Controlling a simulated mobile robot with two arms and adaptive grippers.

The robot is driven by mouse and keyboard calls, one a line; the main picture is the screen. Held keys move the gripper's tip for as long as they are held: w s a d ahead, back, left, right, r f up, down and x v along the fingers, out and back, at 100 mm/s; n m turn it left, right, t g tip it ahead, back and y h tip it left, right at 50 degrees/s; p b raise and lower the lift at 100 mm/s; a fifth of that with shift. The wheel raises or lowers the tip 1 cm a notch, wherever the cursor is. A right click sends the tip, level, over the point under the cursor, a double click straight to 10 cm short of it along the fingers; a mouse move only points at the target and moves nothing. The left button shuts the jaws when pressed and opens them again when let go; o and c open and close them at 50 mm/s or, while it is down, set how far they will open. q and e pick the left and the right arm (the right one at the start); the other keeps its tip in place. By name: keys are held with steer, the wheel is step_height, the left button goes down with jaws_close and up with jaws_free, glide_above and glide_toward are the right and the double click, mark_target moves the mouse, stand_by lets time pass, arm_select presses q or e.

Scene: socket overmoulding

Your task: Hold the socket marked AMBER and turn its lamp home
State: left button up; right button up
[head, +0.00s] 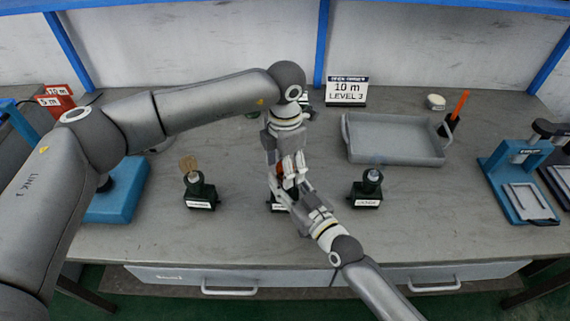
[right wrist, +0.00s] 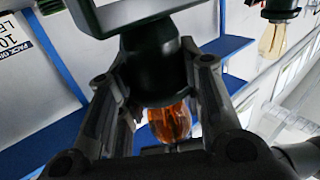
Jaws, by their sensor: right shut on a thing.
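A dark green socket (right wrist: 158,58) stands in the middle of the bench, largely hidden behind my grippers in the head view; its label there is covered, so I cannot read it. An orange-tinted lamp (right wrist: 170,122) sits at its mouth in the right wrist view; I cannot tell how deep it is seated. My right gripper (head: 290,192) is shut on this socket, with fingers on both sides of its body in the right wrist view (right wrist: 152,72). My left gripper (head: 289,168) points down right above the socket, near the lamp; its finger opening is unclear.
Behind are a grey tray (head: 395,156) and a "10 m LEVEL 3" sign (head: 347,91). A blue press (head: 520,185) stands far right. The front bench strip is clear.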

arm_select(q)
steer(key=c, duration=1)
steer(key=shift+c, duration=0.2)
steer(key=shift+m, duration=0.3)
steer(key=o, duration=1)
steer(key=shift+o, duration=0.2)
step_height(320, 180, up, 12)
